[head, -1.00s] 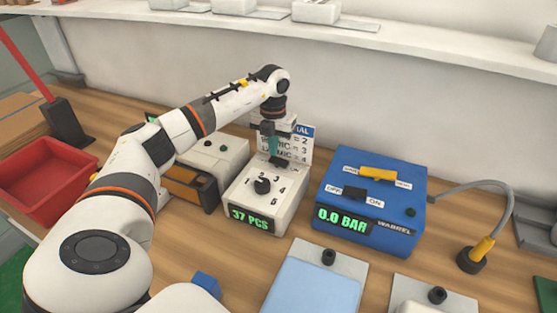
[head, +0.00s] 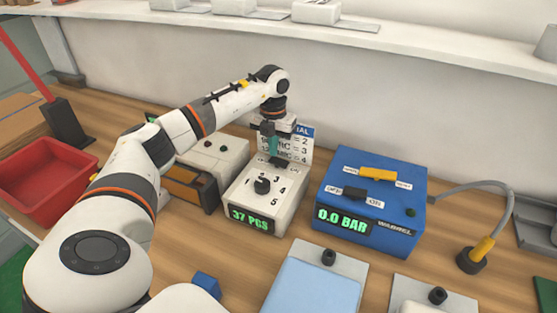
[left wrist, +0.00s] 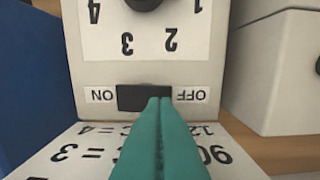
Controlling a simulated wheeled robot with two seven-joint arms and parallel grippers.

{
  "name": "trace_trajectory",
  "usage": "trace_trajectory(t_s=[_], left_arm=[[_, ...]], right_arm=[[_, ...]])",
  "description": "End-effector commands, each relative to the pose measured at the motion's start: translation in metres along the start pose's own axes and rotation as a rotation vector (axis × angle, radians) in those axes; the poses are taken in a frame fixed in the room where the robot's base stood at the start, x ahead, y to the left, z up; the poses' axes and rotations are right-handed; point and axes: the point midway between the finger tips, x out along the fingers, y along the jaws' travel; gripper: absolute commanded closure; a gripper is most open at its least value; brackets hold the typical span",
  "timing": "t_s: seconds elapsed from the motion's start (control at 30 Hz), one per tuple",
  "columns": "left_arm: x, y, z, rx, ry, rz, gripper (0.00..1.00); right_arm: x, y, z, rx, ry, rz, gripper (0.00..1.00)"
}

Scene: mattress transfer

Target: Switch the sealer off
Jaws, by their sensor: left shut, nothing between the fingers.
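A white box with a numbered dial (head: 262,186) and a green 37 PCS display (head: 252,219) stands mid-bench; I take it to be the sealer. In the left wrist view its black switch (left wrist: 129,98) sits between an ON label on the left and an OFF label on the right, both upside down. My left gripper (head: 279,162) is shut and empty, behind the dial. Its teal fingertips (left wrist: 160,102) overlap the switch's OFF-side half; touching cannot be told. They partly hide the switch, so its setting is unclear. My right gripper is not in view.
A card (head: 300,145) stands behind the box. A blue box (head: 335,165) with a 0.0 BAR display is to the right, and another white box (head: 232,152) to the left. A red bin (head: 45,190) is far left. A pale blue pad (head: 312,285) lies in front.

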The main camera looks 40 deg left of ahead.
Motion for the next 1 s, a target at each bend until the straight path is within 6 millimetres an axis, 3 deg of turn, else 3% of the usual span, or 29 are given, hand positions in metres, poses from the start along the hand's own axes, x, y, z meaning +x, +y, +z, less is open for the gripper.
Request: trace_trajectory(t_s=[1.0], left_arm=[[0.006, 0.0, 0.0, 0.0, 0.0, 0.0, 1.0]], right_arm=[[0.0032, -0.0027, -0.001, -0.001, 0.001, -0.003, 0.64]])
